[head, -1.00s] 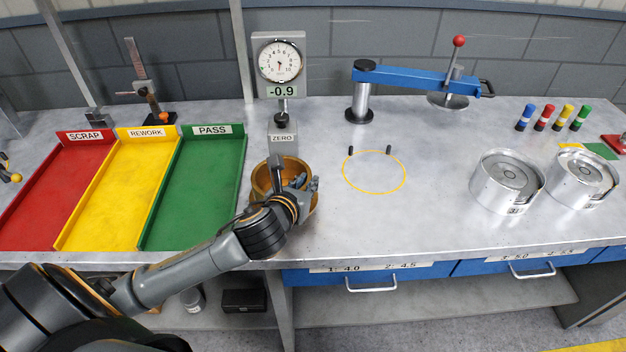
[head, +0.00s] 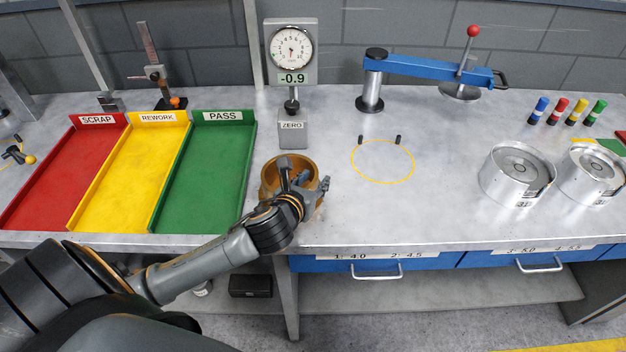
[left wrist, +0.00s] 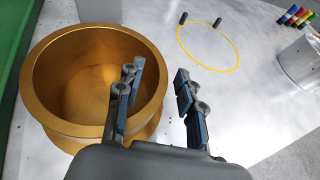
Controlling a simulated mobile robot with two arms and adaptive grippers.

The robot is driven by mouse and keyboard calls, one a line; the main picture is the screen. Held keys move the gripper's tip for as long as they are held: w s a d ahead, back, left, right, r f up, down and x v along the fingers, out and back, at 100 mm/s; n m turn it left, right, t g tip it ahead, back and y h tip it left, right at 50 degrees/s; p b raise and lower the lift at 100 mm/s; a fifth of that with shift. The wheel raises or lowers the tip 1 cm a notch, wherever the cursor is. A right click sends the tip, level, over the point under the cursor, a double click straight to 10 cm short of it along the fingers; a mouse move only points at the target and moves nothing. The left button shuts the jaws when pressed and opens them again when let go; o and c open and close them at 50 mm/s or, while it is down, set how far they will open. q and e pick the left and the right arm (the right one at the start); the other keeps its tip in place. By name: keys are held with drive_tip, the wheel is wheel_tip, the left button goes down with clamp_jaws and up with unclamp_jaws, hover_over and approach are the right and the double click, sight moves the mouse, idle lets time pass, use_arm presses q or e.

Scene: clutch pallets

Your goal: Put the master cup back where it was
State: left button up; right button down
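The gold-brown master cup (head: 268,180) stands upright on the bench in front of the dial gauge; it fills the left of the left wrist view (left wrist: 45,110). My left gripper (head: 305,180) is at the cup's right side. In the left wrist view its two fingers (left wrist: 158,92) are spread apart. One finger is over the cup's inside and the other is outside the right rim, with a visible gap. The cup's underside is hidden. My right gripper is not in view.
The dial gauge (head: 291,50) reads -0.9 above its ZERO block (head: 292,135). Left are SCRAP (head: 62,180), REWORK (head: 125,180) and PASS (head: 200,180) trays, all empty. A yellow ring (head: 383,182) with two pins is empty. Two metal clutch drums (head: 515,175) stand at right.

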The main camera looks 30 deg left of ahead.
use_arm(q)
drive_tip(key=v, duration=1.2)
drive_tip(key=shift+w+a, duration=0.1)
